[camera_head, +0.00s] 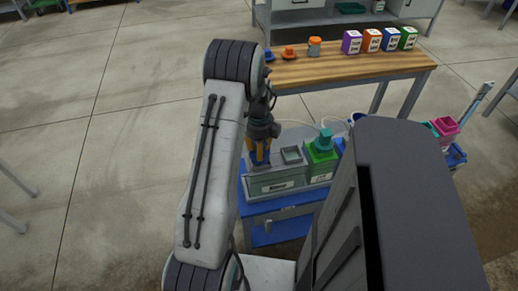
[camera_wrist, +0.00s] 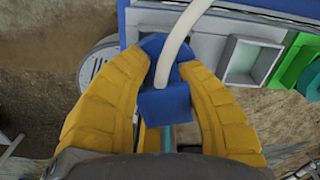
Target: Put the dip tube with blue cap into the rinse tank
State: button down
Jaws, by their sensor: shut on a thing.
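My gripper (camera_head: 260,157) is shut on a blue cap, and its yellow fingers also show in the wrist view (camera_wrist: 163,72). The blue cap (camera_wrist: 164,103) has a pale hose running up from it; the tube below the cap is mostly hidden. In the head view the fingers are over the left end of a grey tank (camera_head: 262,184), whose front label is too small to read surely. This tank has a square opening (camera_head: 291,155) on top, to the right of my gripper. In the wrist view that opening (camera_wrist: 250,62) is right of the cap, apart from it.
A green tank (camera_head: 320,170) with a teal-capped piece (camera_head: 325,139) stands right of the grey tank. Both stand on a blue cart (camera_head: 287,208). A wooden bench (camera_head: 345,69) behind holds small bottles and colored boxes (camera_head: 352,42). Open floor lies left.

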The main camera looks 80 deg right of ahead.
jog(key=shift+f, duration=0.4)
jog(key=c, duration=0.8)
grip_release()
jog(key=shift+c, duration=0.2)
jog(key=shift+r, duration=0.1)
notch_tip(320, 180, up, 12)
jog(key=shift+f, duration=0.1)
